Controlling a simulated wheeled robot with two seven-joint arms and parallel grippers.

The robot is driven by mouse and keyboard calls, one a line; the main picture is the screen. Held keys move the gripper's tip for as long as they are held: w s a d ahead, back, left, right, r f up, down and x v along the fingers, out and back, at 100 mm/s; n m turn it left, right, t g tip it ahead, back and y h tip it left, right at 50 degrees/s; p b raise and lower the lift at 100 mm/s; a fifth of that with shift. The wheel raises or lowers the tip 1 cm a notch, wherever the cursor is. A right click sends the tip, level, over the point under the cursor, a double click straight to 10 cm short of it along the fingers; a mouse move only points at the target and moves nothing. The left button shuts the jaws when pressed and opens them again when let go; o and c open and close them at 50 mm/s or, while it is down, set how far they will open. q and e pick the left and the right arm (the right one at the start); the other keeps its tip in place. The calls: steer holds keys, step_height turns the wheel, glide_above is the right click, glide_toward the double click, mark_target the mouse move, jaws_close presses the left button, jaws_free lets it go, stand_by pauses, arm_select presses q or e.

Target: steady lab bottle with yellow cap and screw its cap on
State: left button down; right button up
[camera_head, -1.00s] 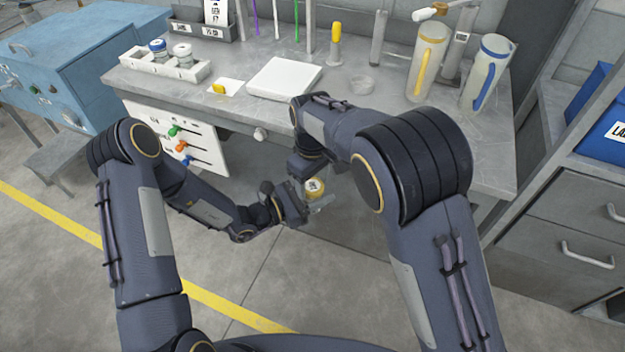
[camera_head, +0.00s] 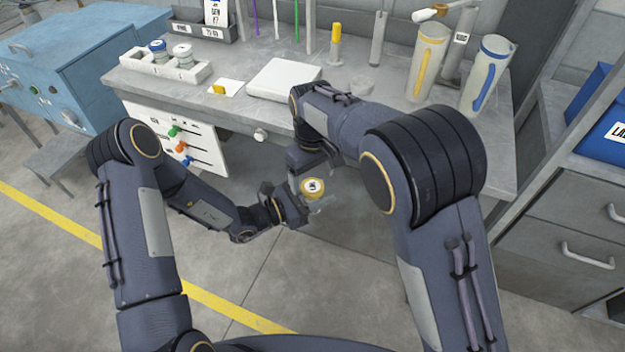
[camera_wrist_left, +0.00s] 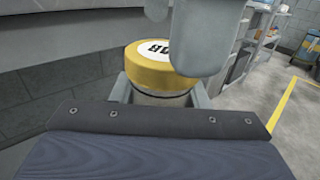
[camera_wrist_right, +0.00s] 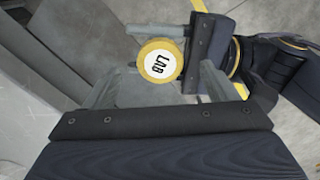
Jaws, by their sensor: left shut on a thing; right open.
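The lab bottle with the yellow cap (camera_head: 312,187) is held in front of the bench. The cap sits on top, with a white disc and dark print. Most of the bottle body is hidden. My right gripper (camera_wrist_right: 160,90) is open and empty, its fingers to either side of the cap in its wrist view. One of its fingers hides part of the cap in the left wrist view.
The grey bench (camera_head: 230,105) stands behind the grippers. It carries a white rack with two jars (camera_head: 165,62), a white slab (camera_head: 284,78), a yellow-topped tube (camera_head: 335,45) and two tall jugs (camera_head: 427,62). Open floor lies below and left of the grippers.

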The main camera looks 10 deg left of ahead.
steer(key=shift+r, duration=1)
steer(key=shift+r, duration=0.1)
steer(key=shift+c, duration=0.3)
step_height(320, 180, up, 3)
steer(key=shift+r+n, duration=0.2)
steer(key=shift+n, duration=0.7)
steer(key=shift+f, duration=0.1)
steer(key=shift+f, duration=3.95)
steer(key=c, duration=1)
steer(key=o, duration=1.1)
